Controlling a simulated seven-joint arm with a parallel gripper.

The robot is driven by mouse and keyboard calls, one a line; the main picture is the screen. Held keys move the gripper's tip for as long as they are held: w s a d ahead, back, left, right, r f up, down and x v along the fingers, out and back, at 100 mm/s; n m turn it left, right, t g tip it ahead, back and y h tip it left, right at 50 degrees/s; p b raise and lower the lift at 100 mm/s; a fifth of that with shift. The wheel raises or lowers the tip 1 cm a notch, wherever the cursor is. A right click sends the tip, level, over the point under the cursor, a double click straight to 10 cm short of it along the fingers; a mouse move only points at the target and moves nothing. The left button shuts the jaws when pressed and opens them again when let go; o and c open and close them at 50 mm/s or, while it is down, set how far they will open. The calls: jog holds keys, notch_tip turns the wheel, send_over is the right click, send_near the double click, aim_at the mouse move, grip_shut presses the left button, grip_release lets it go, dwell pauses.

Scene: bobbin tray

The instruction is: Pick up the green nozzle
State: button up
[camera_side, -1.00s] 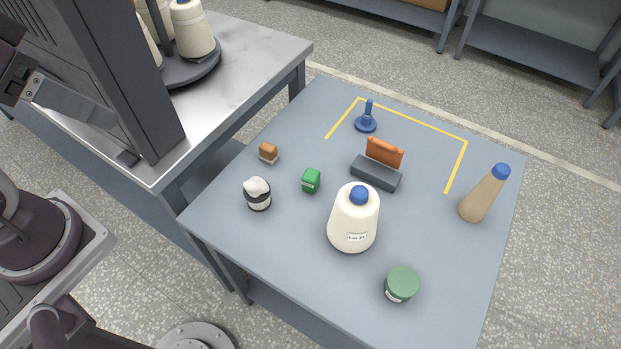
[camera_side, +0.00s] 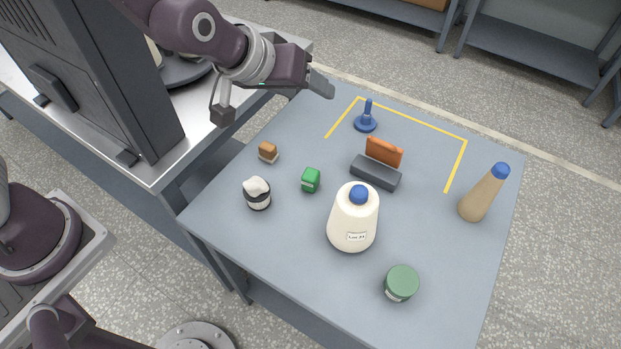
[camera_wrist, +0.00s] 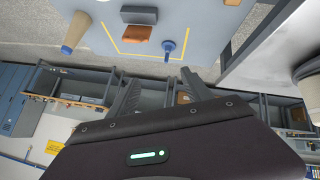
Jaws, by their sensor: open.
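No nozzle-shaped green thing shows. A small bright green block-like piece (camera_side: 311,180) with a pale label sits on the grey-blue table, left of the middle. A round jar with a dull green lid (camera_side: 402,281) stands near the front. The nozzle-like piece, a stem on a round base, is blue (camera_side: 366,118), near the back; it also shows in the wrist view (camera_wrist: 169,47). My gripper (camera_side: 272,100) is open and empty, raised over the table's back-left edge, apart from all of them. Its fingers (camera_wrist: 160,76) show in the wrist view.
A cream cone bobbin (camera_side: 352,225) stands mid-table, with a dark grey block (camera_side: 376,173) and orange block (camera_side: 384,151) behind it. A tan blue-topped cone (camera_side: 481,197) stands right. A brown block (camera_side: 268,152) and black-and-white jar (camera_side: 257,198) are left. Yellow tape (camera_side: 415,119) marks the back.

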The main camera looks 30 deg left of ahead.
jog(key=t+y, duration=0.1)
jog(key=y, duration=0.1)
send_over(315, 170)
jog(key=s+d, duration=0.1)
jog(key=d, duration=0.1)
notch_tip(315, 170, down, 14)
jog(key=shift+t+y, duration=0.6)
jog(key=shift+t, duration=0.2)
jog(key=f, duration=0.3)
jog(key=s+f, duration=0.1)
jog(key=f, duration=0.1)
jog(key=shift+s+a+f, duration=0.1)
jog(key=shift+a, duration=0.15)
jog(key=s+f, duration=0.1)
jog(key=s+a+f+t, duration=0.1)
jog(key=f, duration=0.1)
jog(key=s+f+m+t, duration=0.1)
jog(key=f, duration=0.1)
jog(key=shift+a+f+y, duration=0.25)
jog(key=shift+a+y, duration=0.05)
jog(key=shift+a, duration=0.05)
jog(key=shift+w+a+f, duration=0.1)
jog(key=shift+w+f, duration=0.05)
jog(key=x, duration=0.6)
jog(key=shift+w+d, duration=0.2)
jog(key=shift+w, duration=0.2)
jog(key=shift+c, duration=0.5)
